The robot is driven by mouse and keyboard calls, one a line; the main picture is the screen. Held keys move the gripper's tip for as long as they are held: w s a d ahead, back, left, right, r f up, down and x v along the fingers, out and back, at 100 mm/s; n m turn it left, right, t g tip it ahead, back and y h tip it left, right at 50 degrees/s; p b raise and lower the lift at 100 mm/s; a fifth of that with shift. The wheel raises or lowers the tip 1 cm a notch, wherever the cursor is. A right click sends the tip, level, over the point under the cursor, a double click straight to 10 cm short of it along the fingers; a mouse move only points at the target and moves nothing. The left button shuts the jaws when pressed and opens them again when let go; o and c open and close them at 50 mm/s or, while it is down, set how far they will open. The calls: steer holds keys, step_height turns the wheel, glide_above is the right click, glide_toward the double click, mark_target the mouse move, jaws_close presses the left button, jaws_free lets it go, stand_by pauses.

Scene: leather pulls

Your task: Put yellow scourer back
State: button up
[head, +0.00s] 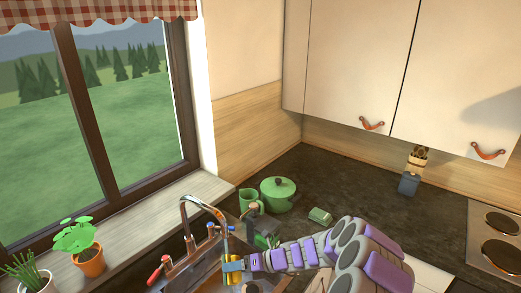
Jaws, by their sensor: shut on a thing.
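My gripper (232,265) reaches in from the right over the sink and is shut on a small yellow thing, which appears to be the yellow scourer (233,279). Only a small part of it shows around the fingers. A dark green holder (265,236) stands behind the gripper by the sink's back edge, partly hidden by my arm. I cannot tell what is inside it.
The sink (203,276) has a copper tap (201,203) and a red-handled fitting (160,271). A green pot (278,194), a green mug (248,200) and a small green block (320,216) stand on the dark counter. Potted plants (88,260) line the sill.

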steer(key=w+d+r+m+t+h+b, duration=0.2)
steer(key=d+r+m+t+h, duration=0.2)
steer(key=d+r, duration=0.6)
steer(key=w+d+r+m+t+h+b, duration=0.2)
steer(key=d+r+m+t+h, duration=0.3)
steer(key=d+r+m, duration=0.4)
steer(key=d+t+b, duration=0.1)
steer(key=d, duration=0.2)
steer(key=shift+w+d+r+t, duration=0.2)
steer(key=shift+d+r+t, duration=0.05)
steer(key=shift+r+t, duration=0.1)
steer(key=shift+w+a, duration=0.1)
